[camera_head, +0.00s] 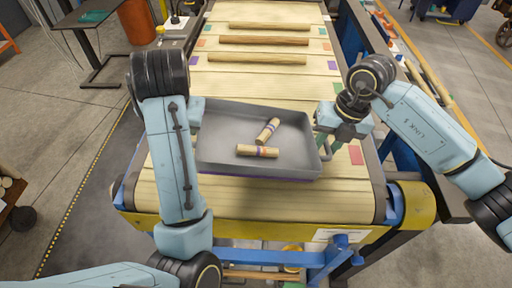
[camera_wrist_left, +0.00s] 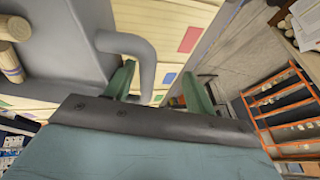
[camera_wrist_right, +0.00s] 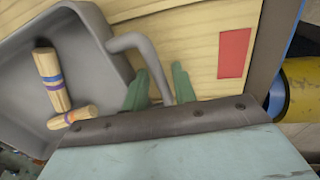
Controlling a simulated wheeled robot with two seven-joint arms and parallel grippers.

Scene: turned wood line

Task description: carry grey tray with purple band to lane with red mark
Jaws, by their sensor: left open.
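The grey tray (camera_head: 218,115), with a purple band low on its outside, sits on the slatted belt at its near end. It holds two short turned pieces, (camera_head: 267,131) and (camera_head: 257,151), with coloured rings. My right gripper (camera_head: 324,138) is at the tray's right end; in the right wrist view its fingers (camera_wrist_right: 160,85) close on the grey handle (camera_wrist_right: 128,42). My left gripper is mostly behind my arm in the head view; in the left wrist view its open fingers (camera_wrist_left: 160,90) stand around the left handle (camera_wrist_left: 122,41), with a gap. A red mark (camera_head: 356,154) lies right of the tray.
Several wooden rods (camera_head: 257,59) lie across the far belt, with coloured lane marks along both edges, including a purple one (camera_head: 333,65). A yellow end frame (camera_head: 413,203) borders the belt. An orange bin (camera_head: 136,22) stands far left. The belt between tray and rods is clear.

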